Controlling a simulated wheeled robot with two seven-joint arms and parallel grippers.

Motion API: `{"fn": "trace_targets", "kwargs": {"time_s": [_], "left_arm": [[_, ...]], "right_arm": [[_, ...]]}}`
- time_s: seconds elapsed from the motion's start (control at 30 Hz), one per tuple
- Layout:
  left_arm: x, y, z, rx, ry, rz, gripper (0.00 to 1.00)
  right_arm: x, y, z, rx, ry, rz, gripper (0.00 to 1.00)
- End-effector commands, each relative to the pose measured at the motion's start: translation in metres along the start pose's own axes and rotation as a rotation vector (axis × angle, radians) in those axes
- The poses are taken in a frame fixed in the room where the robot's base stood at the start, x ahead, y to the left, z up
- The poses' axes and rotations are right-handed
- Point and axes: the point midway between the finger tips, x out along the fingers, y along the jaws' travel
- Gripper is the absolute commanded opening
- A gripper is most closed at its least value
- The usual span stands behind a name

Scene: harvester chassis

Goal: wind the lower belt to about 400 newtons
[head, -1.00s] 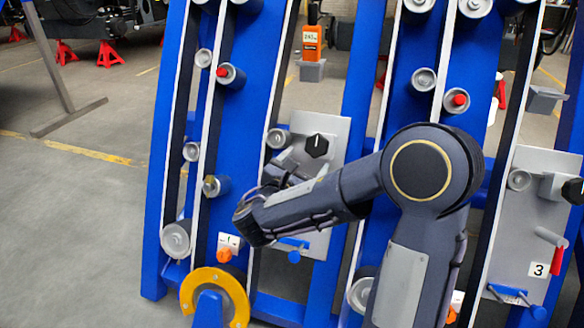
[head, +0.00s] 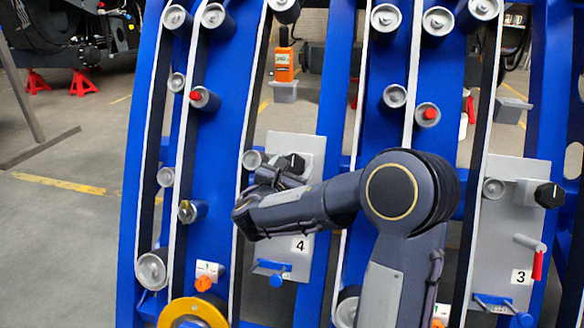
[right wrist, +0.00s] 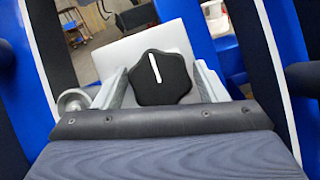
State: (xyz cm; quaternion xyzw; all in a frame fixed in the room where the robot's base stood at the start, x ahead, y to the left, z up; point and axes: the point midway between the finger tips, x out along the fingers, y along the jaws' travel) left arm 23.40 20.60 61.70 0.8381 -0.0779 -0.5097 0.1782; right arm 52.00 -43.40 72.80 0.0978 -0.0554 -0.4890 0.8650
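A black lobed knob (head: 293,163) with a white mark sits on the grey plate (head: 313,150) labelled 4. My right gripper (head: 280,172) is at this knob. In the right wrist view the knob (right wrist: 163,78) stands between the two fingers of my right gripper (right wrist: 162,88), its white line nearly upright and tilted slightly left. The fingers are spread, with a narrow gap at the left side; contact on the right is unclear. Dark belts (head: 249,110) with pale edges run over rollers on the blue frame; I cannot tell which is the lower one. My left gripper is not in view.
A second grey plate (head: 500,245) labelled 3 has its own black knob (head: 549,195) and a red-handled crank (head: 537,264). An orange device (head: 284,65) stands behind the frame; its display is unreadable. Blue uprights and rollers surround my right arm.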

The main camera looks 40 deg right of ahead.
Motion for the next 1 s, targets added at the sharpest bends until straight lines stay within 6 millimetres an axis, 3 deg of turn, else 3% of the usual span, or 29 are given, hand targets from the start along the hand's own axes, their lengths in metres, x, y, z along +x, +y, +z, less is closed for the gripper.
{"fn": "trace_targets", "kwargs": {"time_s": [0.03, 0.27, 0.63, 1.0], "left_arm": [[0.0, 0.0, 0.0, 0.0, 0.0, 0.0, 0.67], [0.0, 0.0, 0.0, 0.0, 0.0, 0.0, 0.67], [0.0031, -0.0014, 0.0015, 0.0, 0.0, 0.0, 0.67], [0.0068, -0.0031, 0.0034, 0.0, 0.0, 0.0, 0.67]], "right_arm": [[-0.0001, 0.0, -0.0001, 0.0, 0.0, 0.0, 0.59], [-0.0002, -0.0001, -0.0001, 0.0, 0.0, 0.0, 0.3], [-0.0007, 0.0007, -0.0007, 0.06, -0.001, -0.035, 0.3], [-0.0008, 0.0028, 0.0001, 0.307, 0.0, -0.182, 0.3]]}}
